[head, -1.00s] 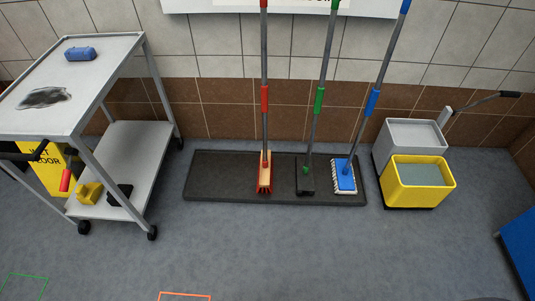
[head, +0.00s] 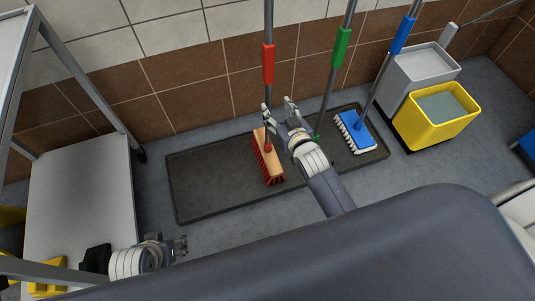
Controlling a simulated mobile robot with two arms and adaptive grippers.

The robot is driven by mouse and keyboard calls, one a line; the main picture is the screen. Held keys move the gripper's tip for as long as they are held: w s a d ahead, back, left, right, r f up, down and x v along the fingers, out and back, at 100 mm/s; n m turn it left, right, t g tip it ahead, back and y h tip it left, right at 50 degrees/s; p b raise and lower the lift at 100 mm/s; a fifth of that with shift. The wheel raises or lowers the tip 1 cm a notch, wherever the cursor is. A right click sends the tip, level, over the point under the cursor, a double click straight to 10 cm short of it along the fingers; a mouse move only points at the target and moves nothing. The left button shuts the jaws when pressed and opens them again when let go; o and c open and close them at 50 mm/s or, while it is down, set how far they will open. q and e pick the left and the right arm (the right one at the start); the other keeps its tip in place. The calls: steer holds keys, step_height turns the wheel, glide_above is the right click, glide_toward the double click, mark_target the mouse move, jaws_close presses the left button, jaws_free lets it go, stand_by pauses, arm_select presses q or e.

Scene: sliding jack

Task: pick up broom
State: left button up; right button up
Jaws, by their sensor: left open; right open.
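The broom (head: 268,64) stands upright against the wall, with a grey handle and a red grip. Its wooden head with red bristles (head: 268,160) rests on the dark mat (head: 205,185). My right gripper (head: 277,104) is open beside the lower handle, its left finger overlapping the handle in the picture. I cannot tell whether it touches or encloses it. My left gripper (head: 183,246) is open and empty at the lower left, in front of the mat and well away from the broom.
A green-gripped tool (head: 341,48) has its head mostly hidden behind my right gripper. A blue brush (head: 355,132) stands right of it. A grey and yellow mop bucket (head: 435,120) is at the right. A cart (head: 85,195) stands at the left, close to my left gripper.

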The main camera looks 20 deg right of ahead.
mark_target(270, 59)
arm_select(q)
step_height(270, 59, up, 6)
steer(key=t+b, duration=0.1)
steer(key=b, duration=0.2)
arm_select(e)
step_height(270, 59, up, 10)
steer(key=w+r+t, duration=0.1)
steer(key=w+t, duration=0.1)
steer(key=t, duration=0.1)
steer(key=shift+m, duration=0.3)
steer(key=w, duration=0.3)
steer(key=w+b, duration=0.1)
steer(key=shift+w+d+f, duration=0.2)
steer(key=shift+w+d, duration=0.15)
steer(key=shift+w, duration=0.05)
steer(key=w+b, duration=0.2)
steer(key=w, duration=0.3)
steer(key=shift+w, duration=0.2)
arm_select(q)
steer(key=w+d+r+t+h, duration=0.2)
steer(key=w+d+r+t, duration=0.2)
steer(key=w+r+t, duration=0.3)
steer(key=w+r, duration=0.1)
steer(key=w, duration=0.3)
steer(key=shift+d+r+t, duration=0.15)
steer(key=shift+r+t, duration=0.1)
steer(key=shift+t, duration=0.05)
arm_select(e)
jaws_close()
steer(key=shift+r, duration=0.1)
